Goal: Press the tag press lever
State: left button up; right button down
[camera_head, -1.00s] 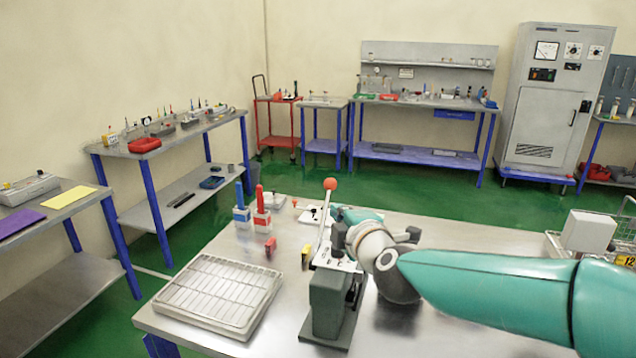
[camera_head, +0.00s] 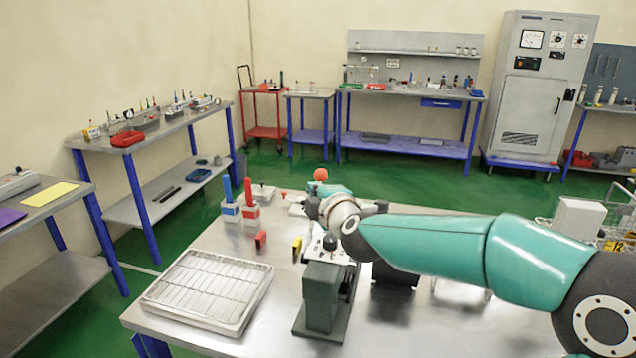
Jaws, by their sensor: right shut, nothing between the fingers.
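The tag press (camera_head: 322,297) is a grey-green block on a dark base plate on the steel table. Its lever has a red ball knob (camera_head: 320,174), which shows just above my right gripper. The lever's rod is mostly hidden behind the gripper and wrist. My right gripper (camera_head: 313,207) is above the press, just below the knob in the picture, shut with nothing in it. I cannot tell whether it touches the lever. My left gripper is out of view.
A white slotted tray (camera_head: 205,290) lies left of the press. Blue-topped (camera_head: 229,206) and red-topped (camera_head: 249,205) holders stand farther back. A wire basket (camera_head: 610,222) is at the right.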

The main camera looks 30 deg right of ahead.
aim_at(319, 181)
jog(key=w+d, duration=0.1)
jog(key=w+d+f, duration=0.1)
jog(key=w, duration=0.1)
jog(key=w+d, duration=0.1)
jog(key=w, duration=0.1)
jog(key=shift+d+f+b, duration=0.1)
jog(key=shift+f+b, duration=0.05)
jog(key=shift+b, duration=0.25)
jog(key=shift+w+d, duration=0.3)
jog(key=shift+d, duration=0.35)
jog(key=shift+d, duration=0.1)
